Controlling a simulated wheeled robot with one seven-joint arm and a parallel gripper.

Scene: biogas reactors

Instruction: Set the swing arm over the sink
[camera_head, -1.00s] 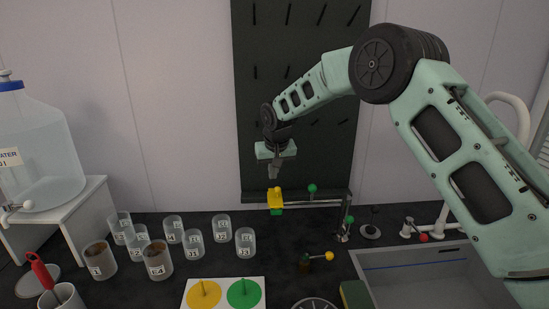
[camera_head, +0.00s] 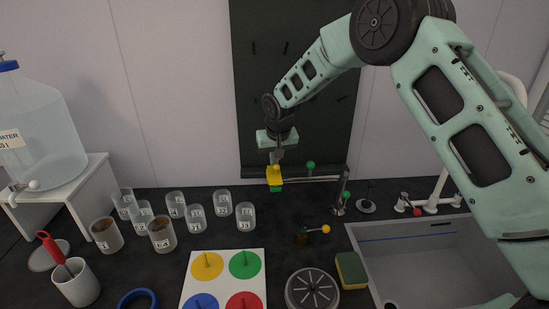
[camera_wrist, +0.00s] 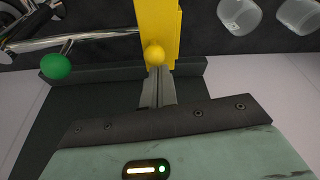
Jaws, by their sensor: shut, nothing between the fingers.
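The swing arm (camera_head: 312,179) is a thin metal bar running left from an upright post (camera_head: 343,190) beside the sink. A yellow block (camera_head: 274,174) with a green underside hangs at its left end, over the counter and not over the sink. My gripper (camera_head: 276,160) is shut and empty, pointing down right at the top of the yellow block. In the wrist view its closed fingertips (camera_wrist: 157,72) are by a small yellow ball (camera_wrist: 154,54) on the block (camera_wrist: 160,25); I cannot tell if they touch. The grey sink (camera_head: 420,265) is at right, partly hidden by my arm.
A green ball (camera_head: 311,165) stands behind the bar. Labelled cups (camera_head: 162,235) cluster at left. A white board with coloured discs (camera_head: 222,285), a round drain-like lid (camera_head: 312,290) and a sponge (camera_head: 351,270) lie in front. A dark panel (camera_head: 300,110) backs the counter.

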